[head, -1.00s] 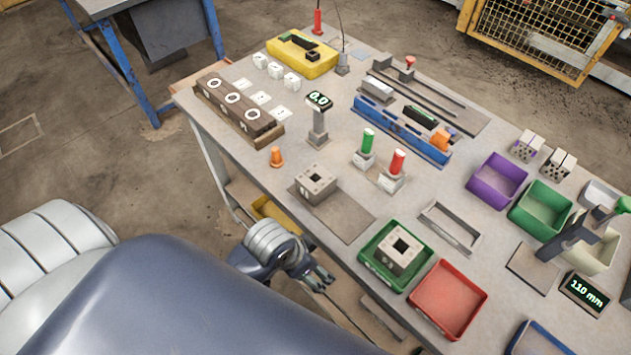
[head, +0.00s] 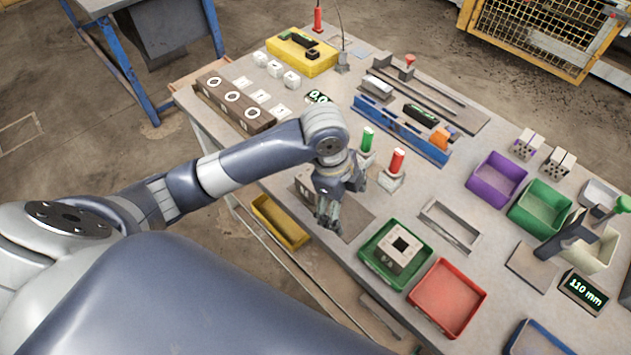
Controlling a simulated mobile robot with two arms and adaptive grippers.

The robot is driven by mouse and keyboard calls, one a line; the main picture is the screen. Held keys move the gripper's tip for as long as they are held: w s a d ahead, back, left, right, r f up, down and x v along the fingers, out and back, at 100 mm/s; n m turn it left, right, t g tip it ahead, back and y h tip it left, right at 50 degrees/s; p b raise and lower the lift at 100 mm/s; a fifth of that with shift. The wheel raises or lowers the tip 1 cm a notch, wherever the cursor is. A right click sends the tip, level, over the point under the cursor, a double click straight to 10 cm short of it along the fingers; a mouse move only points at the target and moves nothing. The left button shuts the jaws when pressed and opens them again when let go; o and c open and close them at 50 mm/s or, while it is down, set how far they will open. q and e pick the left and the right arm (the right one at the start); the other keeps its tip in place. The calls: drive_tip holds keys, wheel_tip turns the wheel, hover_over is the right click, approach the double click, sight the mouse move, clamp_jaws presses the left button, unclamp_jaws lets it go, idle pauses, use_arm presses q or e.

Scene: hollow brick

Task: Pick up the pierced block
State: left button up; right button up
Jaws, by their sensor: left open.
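A grey pierced block (head: 303,188) stands on a flat grey-brown plate (head: 357,222) near the table's front edge. Most of it, with its hole, is hidden behind my left gripper. A second, similar block (head: 401,250) with a square hole sits inside a green tray (head: 372,276). My left gripper (head: 328,221) points down in front of and over the first block, with its jaws open. I cannot tell whether its fingers touch the block. My right gripper is not in view.
A red tray (head: 448,300) lies beside the green tray. A metal frame (head: 450,227) lies to the right, and a brown holed rack (head: 235,105) to the left.

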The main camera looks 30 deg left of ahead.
use_arm(q)
drive_tip(key=w+a+r+m+g+y, duration=0.1)
drive_tip(key=w+a+r+m, duration=0.15)
drive_tip(key=a+r, duration=0.2)
drive_tip(key=w+a+r+m+y, duration=0.1)
drive_tip(key=w+a+r, duration=0.2)
drive_tip(key=a, duration=0.2)
drive_tip(key=f, duration=0.2)
drive_tip(key=f+p, duration=0.1)
drive_tip(key=f, duration=0.3)
drive_tip(key=shift+s+a, duration=0.1)
drive_tip(key=shift+s, duration=0.15)
wheel_tip(320, 180, down, 4)
drive_tip(key=shift+f+p, duration=0.1)
drive_tip(key=shift+p, duration=0.65)
drive_tip(key=c, duration=1.4)
